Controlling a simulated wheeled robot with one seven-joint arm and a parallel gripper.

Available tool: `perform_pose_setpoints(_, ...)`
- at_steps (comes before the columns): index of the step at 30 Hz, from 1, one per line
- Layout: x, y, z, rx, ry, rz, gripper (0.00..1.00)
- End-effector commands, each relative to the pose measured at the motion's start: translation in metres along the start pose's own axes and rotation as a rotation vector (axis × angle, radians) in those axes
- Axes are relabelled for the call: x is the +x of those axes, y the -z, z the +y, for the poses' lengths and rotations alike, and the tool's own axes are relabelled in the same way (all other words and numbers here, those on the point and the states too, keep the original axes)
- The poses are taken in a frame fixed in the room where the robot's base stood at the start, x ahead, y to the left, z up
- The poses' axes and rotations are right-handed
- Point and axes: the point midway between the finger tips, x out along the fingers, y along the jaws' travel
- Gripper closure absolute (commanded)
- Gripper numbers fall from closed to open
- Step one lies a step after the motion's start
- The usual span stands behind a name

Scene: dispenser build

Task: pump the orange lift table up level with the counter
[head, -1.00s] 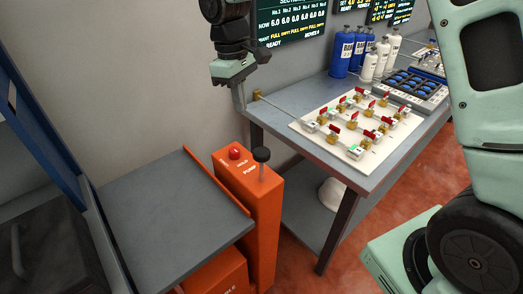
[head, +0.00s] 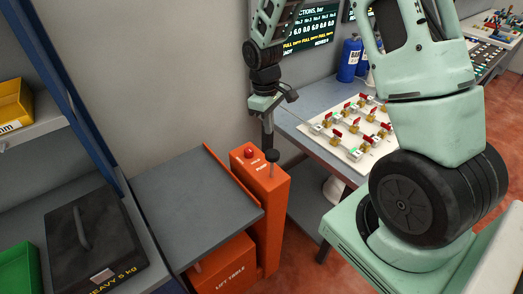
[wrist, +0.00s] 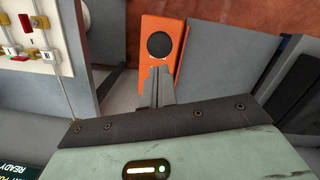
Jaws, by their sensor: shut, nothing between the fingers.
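The orange lift table (head: 222,268) stands at lower centre in the head view, with a flat grey top (head: 190,208). Its top looks lower than the grey counter (head: 299,133) at the right. The lift table's orange column (head: 268,220) carries a red button (head: 249,151) and a black pump knob (head: 272,156) on a thin rod. My gripper (head: 267,146) is shut and empty, pointing down close to the knob. In the wrist view the shut fingertips (wrist: 160,70) lie just beside the round black knob (wrist: 160,45); I cannot tell whether they touch it.
A valve board (head: 347,130) with red handles and blue bottles (head: 350,58) stand on the counter. At the left, a blue-framed shelf holds a black heavy box (head: 92,240), a yellow bin (head: 12,105) and a green bin (head: 18,268). The lift table's top is bare.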

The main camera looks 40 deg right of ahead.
Motion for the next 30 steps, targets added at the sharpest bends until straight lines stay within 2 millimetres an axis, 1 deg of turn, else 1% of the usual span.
perform_pose_setpoints(8,0.001,0.001,-0.001,-0.001,0.0,0.0,1.0)
perform_pose_setpoints(14,0.011,0.001,-0.001,-0.002,0.001,-0.001,1.0)
perform_pose_setpoints(17,0.021,0.001,-0.001,-0.001,0.001,-0.001,1.0)
perform_pose_setpoints(27,0.063,0.001,-0.001,-0.001,0.001,-0.001,1.0)
perform_pose_setpoints(30,0.07,0.001,-0.001,-0.002,0.001,-0.001,1.0)
